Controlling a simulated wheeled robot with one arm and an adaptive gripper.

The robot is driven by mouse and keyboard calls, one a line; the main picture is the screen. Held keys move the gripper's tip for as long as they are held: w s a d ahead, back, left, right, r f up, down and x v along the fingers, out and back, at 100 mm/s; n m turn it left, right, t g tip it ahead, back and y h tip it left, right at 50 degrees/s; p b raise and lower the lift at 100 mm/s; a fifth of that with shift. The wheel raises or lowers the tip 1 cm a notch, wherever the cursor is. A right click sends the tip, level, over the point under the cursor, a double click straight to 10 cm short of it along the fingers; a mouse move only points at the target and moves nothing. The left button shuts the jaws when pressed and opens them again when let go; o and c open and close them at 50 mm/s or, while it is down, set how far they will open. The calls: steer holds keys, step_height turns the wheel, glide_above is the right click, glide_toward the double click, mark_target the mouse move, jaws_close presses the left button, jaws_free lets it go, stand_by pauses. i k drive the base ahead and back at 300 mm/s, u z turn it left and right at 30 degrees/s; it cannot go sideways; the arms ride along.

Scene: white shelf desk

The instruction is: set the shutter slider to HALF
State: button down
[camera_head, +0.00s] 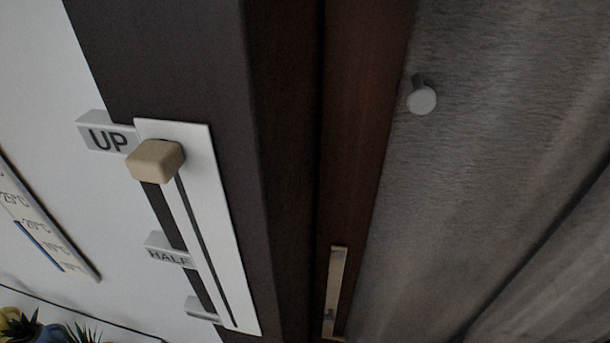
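The shutter slider is a white upright plate (218,240) with a dark slot, fixed on a dark brown panel. Its beige knob (155,160) sits near the top of the slot, beside the grey UP label (107,137). The grey HALF label (169,255) is lower, about midway down the plate, with the knob well above it. A third grey tag (201,310) sits near the lower end; its text cannot be read. My gripper is not in view.
A dark brown post (285,170) stands right of the slider. Beyond it are a metal bar handle (335,293) and a grey panel with a round knob (421,97). A thermometer-like scale (45,228) hangs at left, with plants (22,326) below it.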

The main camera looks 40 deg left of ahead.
mark_target(152, 161)
steer(key=u, duration=2.55)
